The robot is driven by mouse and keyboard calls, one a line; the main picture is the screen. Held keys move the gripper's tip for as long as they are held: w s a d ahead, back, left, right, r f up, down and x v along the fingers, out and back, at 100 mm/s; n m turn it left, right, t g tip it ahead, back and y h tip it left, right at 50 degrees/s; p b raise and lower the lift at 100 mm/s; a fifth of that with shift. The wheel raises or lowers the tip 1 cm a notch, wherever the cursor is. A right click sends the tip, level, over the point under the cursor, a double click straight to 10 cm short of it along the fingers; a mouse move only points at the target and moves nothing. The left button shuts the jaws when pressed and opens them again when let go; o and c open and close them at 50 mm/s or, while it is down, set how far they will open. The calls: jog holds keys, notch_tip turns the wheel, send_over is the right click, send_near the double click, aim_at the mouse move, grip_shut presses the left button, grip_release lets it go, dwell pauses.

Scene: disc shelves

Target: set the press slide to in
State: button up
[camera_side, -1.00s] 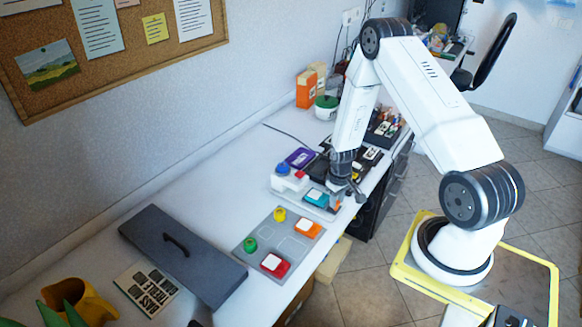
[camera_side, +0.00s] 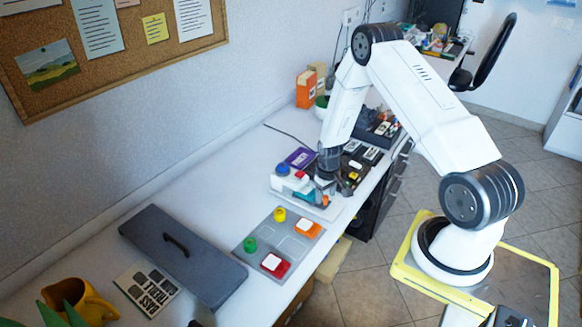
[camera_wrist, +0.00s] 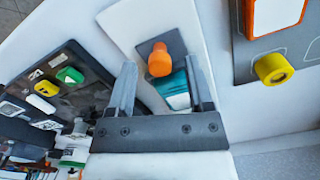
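The press (camera_side: 285,183) is a white unit on the table, with a blue knob (camera_side: 283,169) and a red part (camera_side: 300,174) on top. Its slide has a teal block (camera_side: 304,195) with an orange handle (camera_side: 325,200), partly covered by my gripper (camera_side: 325,188) in the side view. In the wrist view the orange handle (camera_wrist: 160,60) stands between and just beyond my fingertips (camera_wrist: 158,72). The fingers are wide apart, with a gap visible on the handle's sides.
A grey board (camera_side: 262,256) with yellow, green, orange and red pieces lies in front of the press. A dark panel (camera_side: 355,165) with small switches lies behind it. A purple item (camera_side: 300,157) is by the wall. A grey lid (camera_side: 185,250) lies farther left.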

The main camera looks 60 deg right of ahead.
jog(key=shift+r, duration=0.1)
jog(key=shift+r, duration=3.85)
jog(key=shift+c, duration=1.4)
jog(key=m, duration=1.4)
jog(key=shift+f, duration=0.2)
jog(key=shift+f, duration=3.75)
